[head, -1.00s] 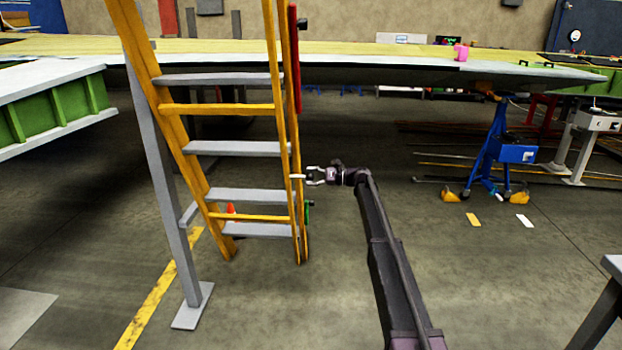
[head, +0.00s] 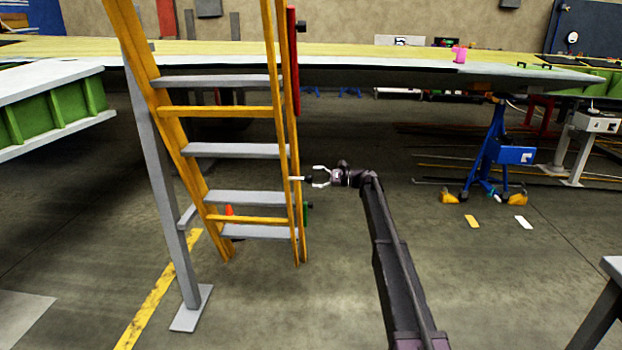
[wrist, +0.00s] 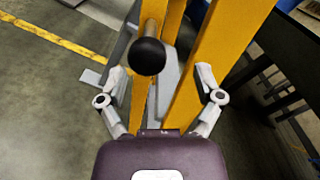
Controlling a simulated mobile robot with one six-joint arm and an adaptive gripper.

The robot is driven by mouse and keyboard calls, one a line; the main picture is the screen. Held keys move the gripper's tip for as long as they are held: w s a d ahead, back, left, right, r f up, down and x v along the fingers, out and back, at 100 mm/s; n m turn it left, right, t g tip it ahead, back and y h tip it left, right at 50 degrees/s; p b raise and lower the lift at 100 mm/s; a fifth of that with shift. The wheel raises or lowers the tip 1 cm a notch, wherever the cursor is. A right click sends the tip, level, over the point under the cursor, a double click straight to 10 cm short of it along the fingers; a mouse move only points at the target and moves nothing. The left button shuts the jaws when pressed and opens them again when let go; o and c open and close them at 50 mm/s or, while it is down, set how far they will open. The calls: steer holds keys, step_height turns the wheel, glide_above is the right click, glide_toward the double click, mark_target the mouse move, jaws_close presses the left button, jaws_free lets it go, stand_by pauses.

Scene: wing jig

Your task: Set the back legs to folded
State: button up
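A yellow stepladder (head: 176,139) with grey steps stands upright left of centre in the head view. Its right side shows two yellow rails close together, one behind the other; I cannot tell for sure which parts are the back legs. A short pale rod (head: 298,179) sticks out from these rails toward my gripper (head: 320,177). In the wrist view a rod ending in a black ball knob (wrist: 148,56) points at the camera, with yellow rails (wrist: 212,62) behind it. My gripper's fingers are spread, one on each side of the knob, with visible gaps.
A grey post with a foot plate (head: 190,310) stands at the ladder's left. A long wing panel (head: 350,68) spans behind. A blue stand (head: 495,150) is at the right, and a green-sided platform (head: 50,115) at the left. The floor between ladder and stand is mostly clear.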

steer(key=d, duration=0.9)
steer(key=shift+d, duration=0.35)
steer(key=s+d+f+n+h, duration=0.1)
steer(key=s+f+n+h, duration=0.35)
steer(key=s, duration=0.95)
steer(key=s+d+f+n+h, duration=0.1)
steer(key=s+f+h, duration=0.4)
steer(key=s+f, duration=0.65)
steer(key=s+d+f+n+h, duration=0.1)
steer(key=s+d+n+h, duration=0.2)
steer(key=s, duration=0.6)
steer(key=s+d+f+n+h, duration=0.1)
steer(key=s+d+h, duration=0.25)
steer(key=s, duration=0.55)
steer(key=s+d+f+n+h, duration=0.1)
steer(key=s+d+h, duration=0.1)
steer(key=s+d, duration=0.5)
step_height(320, 180, up, 35)
steer(key=s+a+p, duration=0.1)
steer(key=a+p, duration=0.1)
steer(key=p, duration=3.2)
steer(key=shift+s+a+p, duration=0.15)
steer(key=shift+a+p, duration=0.1)
steer(key=shift+p, duration=0.15)
